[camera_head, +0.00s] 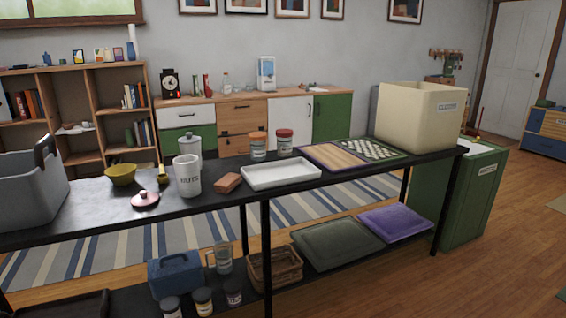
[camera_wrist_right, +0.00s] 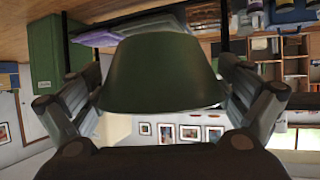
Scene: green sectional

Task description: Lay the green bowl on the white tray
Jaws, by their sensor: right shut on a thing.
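The green bowl (camera_wrist_right: 163,72) fills the middle of the right wrist view, between the two fingers of my right gripper (camera_wrist_right: 160,84). The gripper is shut on it. Neither the bowl nor my right gripper shows in the head view. My left gripper is in neither view.
A brown block (camera_head: 228,182) and a white nuts canister (camera_head: 187,176) stand left of the tray. Two jars (camera_head: 284,142) stand behind it. A cream bin (camera_head: 420,115) stands at the right end.

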